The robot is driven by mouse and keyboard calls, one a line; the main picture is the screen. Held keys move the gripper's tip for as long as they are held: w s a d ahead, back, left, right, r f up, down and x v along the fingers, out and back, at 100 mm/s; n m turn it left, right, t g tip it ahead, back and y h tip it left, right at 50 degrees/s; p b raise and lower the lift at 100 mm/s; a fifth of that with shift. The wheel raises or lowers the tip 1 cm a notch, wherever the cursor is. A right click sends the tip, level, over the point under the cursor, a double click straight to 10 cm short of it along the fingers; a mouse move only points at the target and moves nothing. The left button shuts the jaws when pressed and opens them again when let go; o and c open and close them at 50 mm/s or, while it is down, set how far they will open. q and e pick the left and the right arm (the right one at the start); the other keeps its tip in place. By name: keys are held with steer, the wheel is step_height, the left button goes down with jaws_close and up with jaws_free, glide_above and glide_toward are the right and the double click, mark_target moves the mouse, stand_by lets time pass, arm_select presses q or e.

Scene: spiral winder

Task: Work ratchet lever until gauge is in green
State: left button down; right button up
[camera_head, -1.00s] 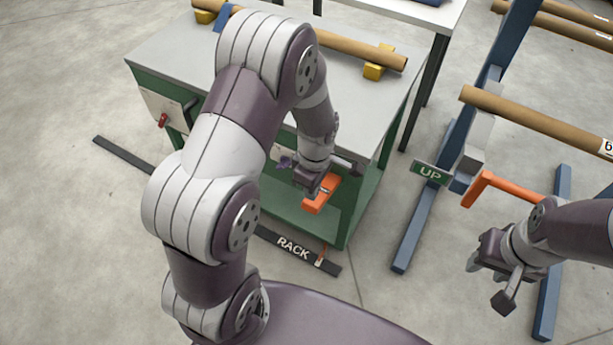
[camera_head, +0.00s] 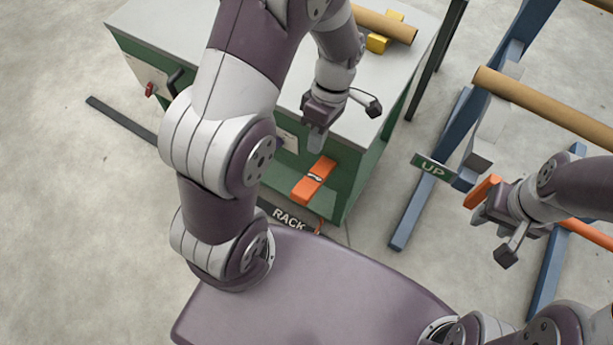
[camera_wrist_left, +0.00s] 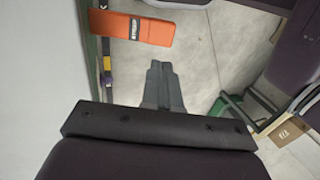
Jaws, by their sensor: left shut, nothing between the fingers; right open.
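An orange lever-like block with a dark label (camera_head: 314,180) stands out from the side of the green cabinet; it also shows in the left wrist view (camera_wrist_left: 135,27). My left gripper (camera_head: 317,145) is shut and empty, just above and apart from it; its closed fingers (camera_wrist_left: 158,70) point toward the floor beside the block in the wrist view. My right gripper (camera_head: 486,217) is open beside an orange crank-like handle (camera_head: 482,191) near the UP sign (camera_head: 433,168), and partly hides it. Whether they touch I cannot tell. I cannot make out a gauge.
The green cabinet has a grey top (camera_head: 190,50) carrying a cardboard tube (camera_head: 385,24). A blue frame (camera_head: 425,195) with another tube (camera_head: 550,108) stands at right. A black strip marked RACK (camera_head: 288,219) lies on the floor. Open floor is at left.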

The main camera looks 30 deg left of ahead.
mark_target(304, 188)
arm_select(q)
steer(key=b+x, duration=0.1)
steer(key=x, duration=1.1)
steer(key=shift+b, duration=0.35)
arm_select(e)
steer(key=shift+f, duration=0.95)
arm_select(q)
steer(key=shift+f, duration=0.15)
arm_select(e)
steer(key=shift+s+f, duration=0.1)
